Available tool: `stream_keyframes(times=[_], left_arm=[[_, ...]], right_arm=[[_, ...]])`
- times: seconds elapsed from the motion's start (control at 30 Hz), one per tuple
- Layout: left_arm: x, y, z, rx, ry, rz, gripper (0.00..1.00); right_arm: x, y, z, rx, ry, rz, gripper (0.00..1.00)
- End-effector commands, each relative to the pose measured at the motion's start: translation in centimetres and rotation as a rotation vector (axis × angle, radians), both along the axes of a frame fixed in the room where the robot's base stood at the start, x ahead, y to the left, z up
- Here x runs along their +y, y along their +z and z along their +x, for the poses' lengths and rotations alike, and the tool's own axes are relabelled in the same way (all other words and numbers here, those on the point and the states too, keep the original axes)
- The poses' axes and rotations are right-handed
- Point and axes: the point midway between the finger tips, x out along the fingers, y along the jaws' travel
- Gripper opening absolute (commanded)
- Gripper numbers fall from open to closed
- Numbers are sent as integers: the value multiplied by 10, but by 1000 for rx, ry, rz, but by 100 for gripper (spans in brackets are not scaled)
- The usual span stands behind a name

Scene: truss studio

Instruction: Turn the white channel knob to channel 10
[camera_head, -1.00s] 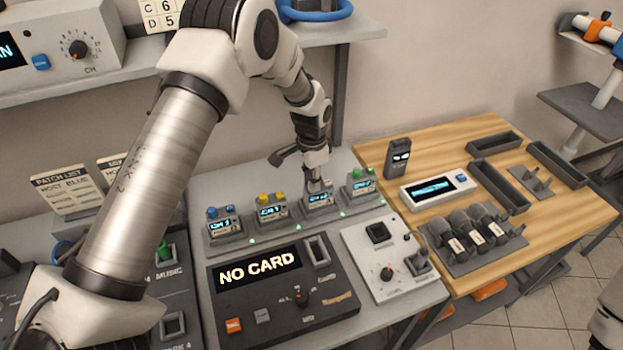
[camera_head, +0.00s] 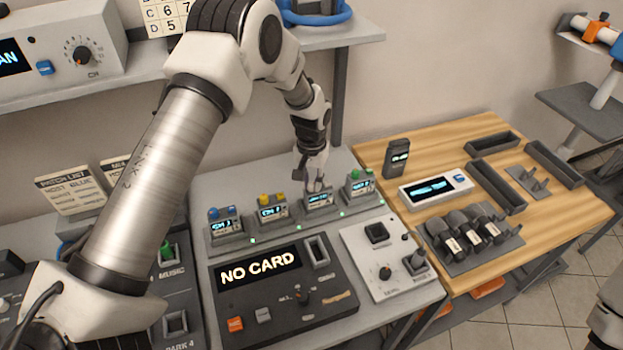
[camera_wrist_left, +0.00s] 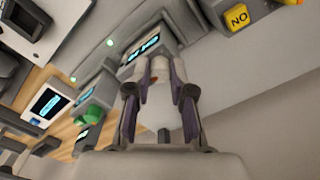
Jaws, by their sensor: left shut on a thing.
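Several small grey boxes with lit displays stand in a row on the bench, with blue, yellow and green knobs on three of them. My left gripper (camera_head: 316,186) reaches down from above onto the third box (camera_head: 320,201), between the yellow-knobbed box (camera_head: 273,211) and the green-knobbed box (camera_head: 361,187). Its fingers are shut on the white knob, which they mostly hide. In the left wrist view the gripper (camera_wrist_left: 160,72) points at the box's lit display (camera_wrist_left: 145,47); the channel number is too small to read. My right gripper is out of view.
A dark console (camera_head: 285,297) reading NO CARD lies in front of the row. A light panel with a dial (camera_head: 385,272) is to its right. The wooden table (camera_head: 400,170) holds a handheld device, microphones and trays. A shelf (camera_head: 130,78) hangs behind on the left.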

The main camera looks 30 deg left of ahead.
Motion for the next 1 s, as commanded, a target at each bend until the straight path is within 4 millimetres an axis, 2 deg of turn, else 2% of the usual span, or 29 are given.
stream_keyframes(times=[0.3,0.77,0.8,0.83,1.0], left_arm=[[0,-3,-2,7,108,0,0],[0,-3,-2,7,121,0,0],[0,-4,-2,7,121,0,37],[0,-3,-2,7,121,0,47],[0,-2,-1,4,120,0,49]], right_arm=[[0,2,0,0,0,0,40],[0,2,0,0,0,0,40],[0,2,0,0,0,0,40],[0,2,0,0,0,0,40],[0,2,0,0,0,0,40]])
